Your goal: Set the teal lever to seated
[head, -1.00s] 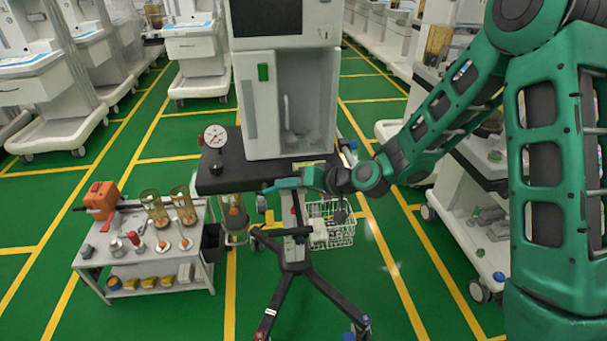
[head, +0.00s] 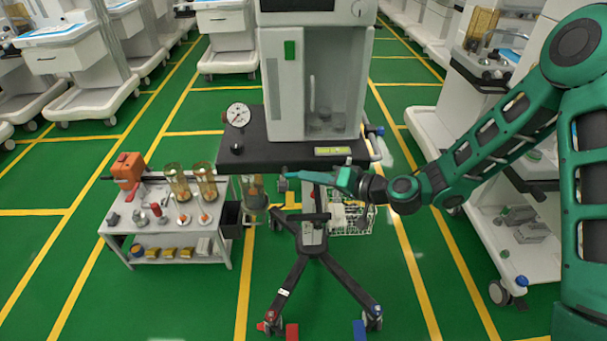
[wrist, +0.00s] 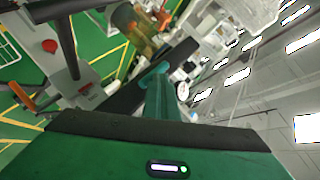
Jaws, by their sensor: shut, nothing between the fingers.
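My gripper (head: 290,176) is shut and empty, its teal fingers pointing left at the front edge of the anaesthesia cart's dark shelf (head: 225,157). A small dark knob-like part (head: 282,185) shows at the fingertips; I cannot tell whether they touch it. In the wrist view the shut gripper (wrist: 155,78) reaches up the middle of the picture, over a dark bar. I cannot pick out a teal lever apart from my own teal fingers. It may be hidden behind them or too small to see.
A pressure gauge (head: 238,115) stands on the shelf's left. A low white table (head: 128,226) with glass cylinders and an orange device is at left. A wire basket (head: 352,222) hangs behind the cart's post. Another cart (head: 475,215) stands at right. Green floor is open in front.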

